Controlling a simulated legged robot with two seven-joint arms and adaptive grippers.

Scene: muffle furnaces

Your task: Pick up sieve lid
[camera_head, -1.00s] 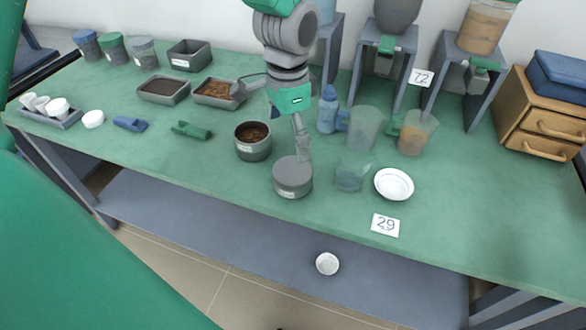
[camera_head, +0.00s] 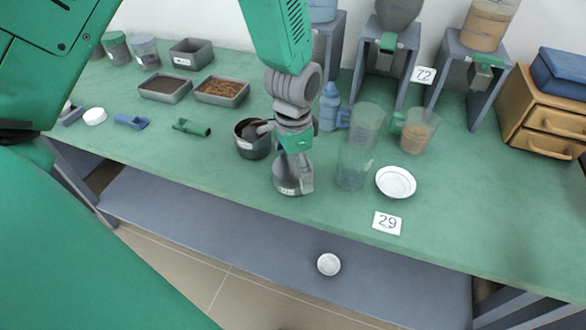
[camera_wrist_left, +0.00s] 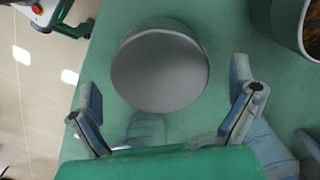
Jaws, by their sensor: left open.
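The sieve lid (camera_wrist_left: 160,68) is a plain grey disc atop a round grey sieve (camera_head: 288,189) near the table's front edge. In the head view my left gripper (camera_head: 290,165) is just above the sieve and hides most of the lid, with one finger in front of its right side. In the left wrist view the gripper's two fingers (camera_wrist_left: 165,100) are spread wide, and the lid lies ahead between their lines. My right gripper is not in view.
An open grey pot (camera_head: 252,148) with brown contents stands left of the sieve. A clear beaker (camera_head: 352,170) and a white dish (camera_head: 396,182) are to its right. A card marked 29 (camera_head: 387,223) lies near the front edge. A blue bottle (camera_head: 329,108) stands behind.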

